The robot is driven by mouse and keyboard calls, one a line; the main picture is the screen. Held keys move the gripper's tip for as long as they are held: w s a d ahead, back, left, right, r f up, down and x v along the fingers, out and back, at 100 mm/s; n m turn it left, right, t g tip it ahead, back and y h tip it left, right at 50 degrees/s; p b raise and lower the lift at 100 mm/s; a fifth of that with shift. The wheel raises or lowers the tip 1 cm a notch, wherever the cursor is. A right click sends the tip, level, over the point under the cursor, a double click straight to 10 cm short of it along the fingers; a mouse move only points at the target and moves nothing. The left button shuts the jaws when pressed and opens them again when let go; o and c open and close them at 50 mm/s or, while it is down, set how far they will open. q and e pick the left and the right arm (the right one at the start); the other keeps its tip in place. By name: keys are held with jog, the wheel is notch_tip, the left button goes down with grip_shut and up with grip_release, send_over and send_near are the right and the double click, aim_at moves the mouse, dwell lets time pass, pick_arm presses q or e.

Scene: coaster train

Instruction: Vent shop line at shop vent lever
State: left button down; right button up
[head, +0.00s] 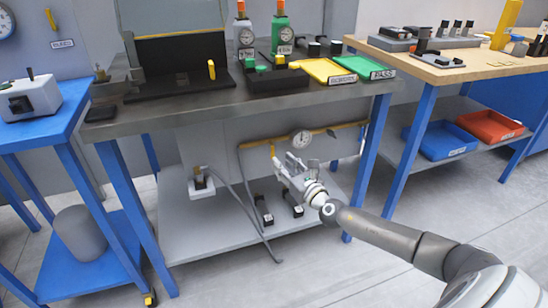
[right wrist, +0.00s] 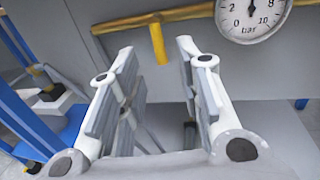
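A yellow pipe (head: 256,144) runs under the middle bench, and it also shows in the right wrist view (right wrist: 112,27). A short yellow lever (right wrist: 158,44) hangs down from the pipe; it is small in the head view (head: 272,149). No label on it is readable, so I cannot tell for sure that it is the shop vent lever. My right gripper (head: 284,166) reaches in under the bench top. In the right wrist view my right gripper (right wrist: 157,68) is open and empty, with the lever ahead, between the fingertips in the picture and apparently not touched. My left gripper is not in view.
A round gauge (right wrist: 252,16) marked bar sits right of the lever, close to the right finger in the picture. The dark bench top (head: 190,108) is above my arm. A grey hose (head: 243,205) and a lower shelf (head: 195,237) with small black devices lie below.

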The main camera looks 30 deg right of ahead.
jog(key=w+b, duration=0.1)
jog(key=w, duration=0.5)
jog(key=shift+d, duration=0.15)
jog(key=shift+c, duration=0.5)
grip_shut()
